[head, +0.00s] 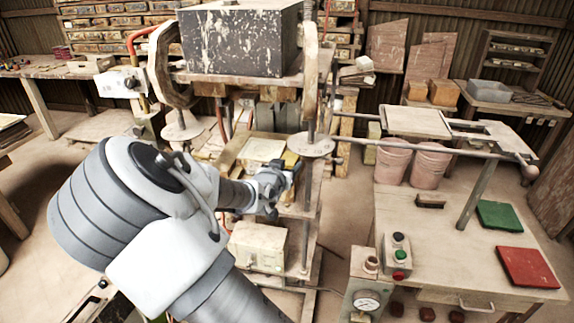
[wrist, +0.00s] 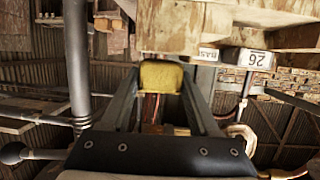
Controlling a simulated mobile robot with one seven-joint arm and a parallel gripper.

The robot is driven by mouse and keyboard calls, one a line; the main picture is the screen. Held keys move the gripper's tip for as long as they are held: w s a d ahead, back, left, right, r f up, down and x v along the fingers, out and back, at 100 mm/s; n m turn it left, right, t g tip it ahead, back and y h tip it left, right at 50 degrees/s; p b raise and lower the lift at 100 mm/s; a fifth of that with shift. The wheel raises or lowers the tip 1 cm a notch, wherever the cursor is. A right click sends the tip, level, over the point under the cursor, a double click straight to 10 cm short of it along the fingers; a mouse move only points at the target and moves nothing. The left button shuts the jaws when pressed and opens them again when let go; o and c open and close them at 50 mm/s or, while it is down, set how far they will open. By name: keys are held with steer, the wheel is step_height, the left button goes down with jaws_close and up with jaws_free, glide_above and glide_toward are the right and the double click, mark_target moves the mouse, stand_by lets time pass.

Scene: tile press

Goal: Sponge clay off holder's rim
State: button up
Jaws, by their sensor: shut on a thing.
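My gripper (head: 286,172) reaches in at the front right of the press bed. It is shut on a yellow sponge (wrist: 161,75), which sits between the two fingertips in the wrist view. A bit of yellow also shows by the fingers in the head view. The holder (head: 262,149) looks like a pale, flat square piece on the press bed, just left of and behind my gripper. A pale, stained wooden piece (wrist: 190,28) lies right at the sponge's edge in the wrist view. I cannot tell whether they touch, and clay on the rim is too small to make out.
A side table (head: 410,235) holds a green tile (head: 499,215), a red tile (head: 527,266) and a button box (head: 397,256). Pink buckets (head: 430,163) stand behind.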

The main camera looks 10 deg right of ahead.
steer(key=shift+f+b, duration=0.35)
steer(key=shift+f, duration=0.1)
stand_by(0.3)
steer(key=shift+w, duration=0.1)
steer(key=shift+w+d, duration=0.25)
steer(key=shift+w, duration=0.3)
steer(key=shift+w+d+b, duration=0.3)
steer(key=shift+w+b, duration=0.1)
steer(key=shift+w, duration=0.2)
steer(key=shift+w, duration=0.1)
steer(key=shift+w+d+r, duration=0.1)
steer(key=shift+w+d, duration=0.15)
steer(key=shift+w, duration=0.3)
